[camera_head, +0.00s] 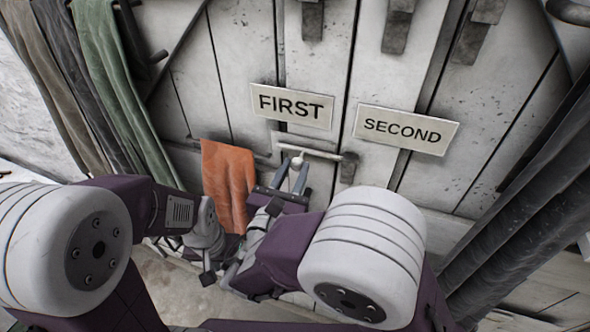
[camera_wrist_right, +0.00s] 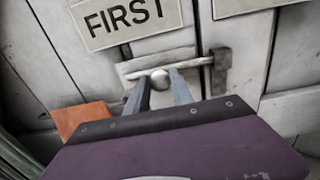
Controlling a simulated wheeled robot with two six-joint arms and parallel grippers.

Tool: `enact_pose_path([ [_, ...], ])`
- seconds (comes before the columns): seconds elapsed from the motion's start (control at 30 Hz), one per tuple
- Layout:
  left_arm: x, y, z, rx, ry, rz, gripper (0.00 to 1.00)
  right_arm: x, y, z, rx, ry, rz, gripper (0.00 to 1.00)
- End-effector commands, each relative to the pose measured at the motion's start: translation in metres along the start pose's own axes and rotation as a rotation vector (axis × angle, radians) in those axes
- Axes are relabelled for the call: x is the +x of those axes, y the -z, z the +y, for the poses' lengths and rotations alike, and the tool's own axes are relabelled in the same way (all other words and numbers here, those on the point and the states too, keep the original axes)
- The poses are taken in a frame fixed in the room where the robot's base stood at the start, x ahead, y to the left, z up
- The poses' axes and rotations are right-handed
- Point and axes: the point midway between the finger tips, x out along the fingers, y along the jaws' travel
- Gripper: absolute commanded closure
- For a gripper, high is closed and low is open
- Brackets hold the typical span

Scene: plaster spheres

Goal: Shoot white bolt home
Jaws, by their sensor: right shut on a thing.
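The white bolt (camera_wrist_right: 190,65) is a pale horizontal rod with a round knob (camera_wrist_right: 160,79), mounted on the pale plank door below the FIRST sign. In the head view the bolt (camera_head: 318,152) runs towards a dark block (camera_head: 348,167) at its right. Its right end meets or lies very near that block; I cannot tell whether it is inside. My right gripper (camera_head: 291,172) is shut on the knob, with one finger on each side, as the right wrist view also shows. My left arm is low at the left; its fingertips are not clear.
The FIRST sign (camera_head: 291,106) and SECOND sign (camera_head: 405,130) are on the door. An orange cloth (camera_head: 228,183) hangs just left of my right gripper. Green and grey cloths (camera_head: 110,80) hang at the left, and dark drapes (camera_head: 530,190) at the right.

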Motion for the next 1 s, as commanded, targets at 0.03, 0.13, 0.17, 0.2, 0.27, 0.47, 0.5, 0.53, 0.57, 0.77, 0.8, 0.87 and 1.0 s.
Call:
enact_pose_path([
  [0.03,0.001,0.0,0.0,0.0,0.0,0.0,0.64,0.002,0.004,-0.013,-0.013,0.043,0.006,1.0],
  [0.13,0.001,0.0,0.0,-0.001,0.0,0.0,0.64,0.003,0.003,-0.014,-0.012,0.047,0.003,1.0],
  [0.17,0.001,0.0,0.0,-0.001,0.0,0.0,0.64,0.003,0.003,-0.014,-0.012,0.047,0.004,1.0],
  [0.2,0.001,0.0,0.0,-0.001,0.0,0.0,0.64,0.003,0.003,-0.014,-0.011,0.045,0.004,1.0],
  [0.27,0.001,0.0,0.0,-0.001,0.0,0.0,0.64,0.002,0.003,-0.013,-0.01,0.043,0.005,0.58],
  [0.47,0.0,0.0,0.0,-0.001,0.0,0.0,0.64,0.002,0.001,-0.012,-0.007,0.041,0.002,0.51],
  [0.5,0.0,0.0,0.0,-0.001,0.0,0.0,0.64,0.002,0.001,-0.012,-0.006,0.041,0.001,0.51],
  [0.53,0.0,0.0,0.0,-0.001,0.0,0.0,0.64,0.002,0.001,-0.012,-0.006,0.041,0.0,0.51],
  [0.57,0.0,0.0,0.0,-0.001,0.0,0.0,0.64,0.002,0.001,-0.012,-0.005,0.041,0.0,0.51],
  [0.77,0.0,0.0,0.0,-0.001,0.0,0.0,0.64,0.001,0.0,-0.011,-0.004,0.039,-0.001,0.51],
  [0.8,0.001,0.0,0.0,-0.001,0.0,0.0,0.64,-0.001,0.001,-0.011,-0.003,0.038,-0.001,0.51],
  [0.87,0.004,0.0,0.0,-0.001,0.0,0.0,0.64,-0.006,0.001,-0.01,-0.002,0.036,-0.001,0.51],
  [1.0,0.013,-0.001,-0.001,-0.001,0.0,0.0,0.64,-0.032,0.003,-0.008,-0.002,0.033,-0.001,0.51],
])
